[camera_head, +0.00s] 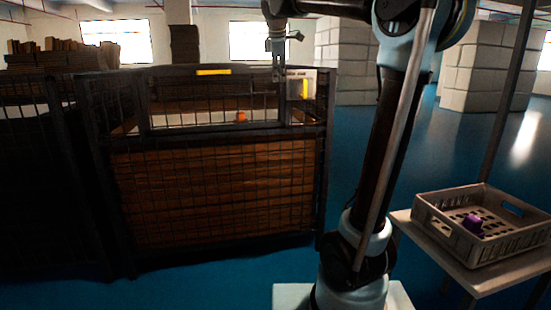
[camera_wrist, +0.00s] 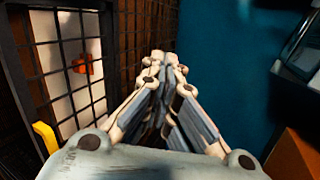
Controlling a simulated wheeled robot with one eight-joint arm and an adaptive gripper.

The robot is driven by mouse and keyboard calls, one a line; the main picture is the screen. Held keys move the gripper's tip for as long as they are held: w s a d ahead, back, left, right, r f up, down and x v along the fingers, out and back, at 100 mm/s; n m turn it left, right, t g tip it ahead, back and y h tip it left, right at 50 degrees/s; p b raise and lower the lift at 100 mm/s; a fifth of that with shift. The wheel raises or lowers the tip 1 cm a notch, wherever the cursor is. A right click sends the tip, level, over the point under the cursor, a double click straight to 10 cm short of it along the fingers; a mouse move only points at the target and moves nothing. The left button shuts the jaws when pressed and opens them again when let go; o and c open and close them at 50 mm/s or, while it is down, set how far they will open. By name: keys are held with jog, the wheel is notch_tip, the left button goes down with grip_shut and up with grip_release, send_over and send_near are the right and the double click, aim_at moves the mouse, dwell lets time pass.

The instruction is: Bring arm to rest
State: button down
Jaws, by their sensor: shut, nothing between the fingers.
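My gripper (camera_head: 277,72) hangs fingers down near the top right corner of the mesh-fronted cage in the head view, with my arm raised above the base. In the wrist view my gripper (camera_wrist: 162,58) has its fingers drawn together with nothing between them. An orange-red object (camera_head: 240,116) lies on a pale surface inside the cage. It also shows through the mesh in the wrist view (camera_wrist: 82,66), left of the fingers and apart from them.
The dark mesh cage (camera_head: 215,140) stands ahead, with a yellow strip (camera_head: 213,72) on its top bar. A grey crate (camera_head: 440,222) holding a purple object (camera_head: 472,224) sits on a table (camera_head: 480,280) at right. Blue floor is clear between them. White block pillars stand behind.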

jog(key=s+d+f+m+g, duration=0.1)
jog(key=s+d+f+m, duration=0.4)
jog(key=s+d+f, duration=0.4)
jog(key=s+d+f+m, duration=0.3)
jog(key=s+f+m, duration=0.1)
jog(key=s+f, duration=0.5)
jog(key=s+d+f+m+g, duration=0.1)
jog(key=s+f+m, duration=0.3)
jog(key=s+f, duration=0.5)
jog(key=s+d+f+m+g, duration=0.1)
jog(key=s+d+f+m, duration=0.3)
jog(key=s+f, duration=0.5)
notch_tip(320, 180, down, 6)
jog(key=shift+d+f+m+y, duration=0.1)
jog(key=shift+d+m+y, duration=0.2)
jog(key=shift+m, duration=0.3)
jog(key=shift+w+f, duration=0.15)
jog(key=shift+w, duration=0.2)
